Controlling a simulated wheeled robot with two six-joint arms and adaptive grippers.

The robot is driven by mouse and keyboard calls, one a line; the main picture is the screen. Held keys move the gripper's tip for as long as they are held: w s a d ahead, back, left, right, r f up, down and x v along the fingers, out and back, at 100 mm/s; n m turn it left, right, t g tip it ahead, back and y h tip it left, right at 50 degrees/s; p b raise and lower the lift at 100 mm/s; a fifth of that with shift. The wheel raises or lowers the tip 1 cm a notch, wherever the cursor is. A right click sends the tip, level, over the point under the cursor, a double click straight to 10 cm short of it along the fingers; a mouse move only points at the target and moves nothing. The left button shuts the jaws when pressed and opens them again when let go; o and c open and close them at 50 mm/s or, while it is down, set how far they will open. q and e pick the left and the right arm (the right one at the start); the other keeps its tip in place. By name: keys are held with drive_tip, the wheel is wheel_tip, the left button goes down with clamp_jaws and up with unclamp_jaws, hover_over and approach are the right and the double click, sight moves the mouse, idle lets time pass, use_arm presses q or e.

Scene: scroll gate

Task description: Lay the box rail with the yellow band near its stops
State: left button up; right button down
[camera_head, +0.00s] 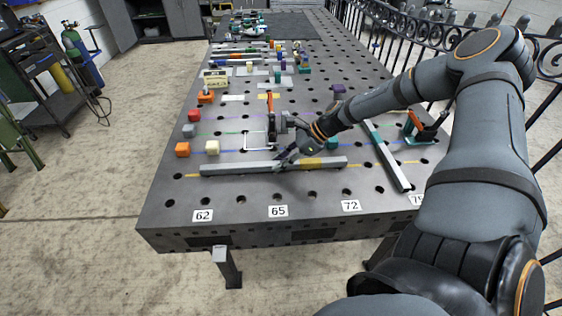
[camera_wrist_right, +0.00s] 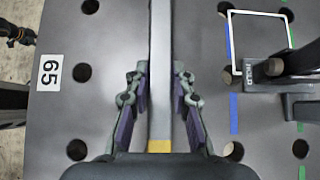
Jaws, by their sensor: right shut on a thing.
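The grey box rail with the yellow band (camera_head: 235,168) runs left to right near the table's front edge in the head view. Its yellow band (camera_head: 311,163) shows just right of my right gripper (camera_head: 284,158). In the wrist view the rail (camera_wrist_right: 160,50) passes lengthwise between the purple pads of my right gripper (camera_wrist_right: 160,100), with the band (camera_wrist_right: 160,146) close to the palm. The gripper is shut on the rail. Whether the rail touches the table is hard to tell. I cannot make out for sure which parts are its stops. My left gripper is not in view.
A clamp with a red handle (camera_head: 270,106) stands behind the rail, beside a white outlined square. A second grey rail (camera_head: 388,158) lies on the right, near another clamp (camera_head: 425,128).

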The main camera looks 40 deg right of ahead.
drive_tip(key=shift+f+b, duration=0.25)
drive_tip(key=shift+b, duration=0.15)
idle(0.5)
drive_tip(key=c, duration=1.1)
unclamp_jaws()
wheel_tip(320, 180, up, 10)
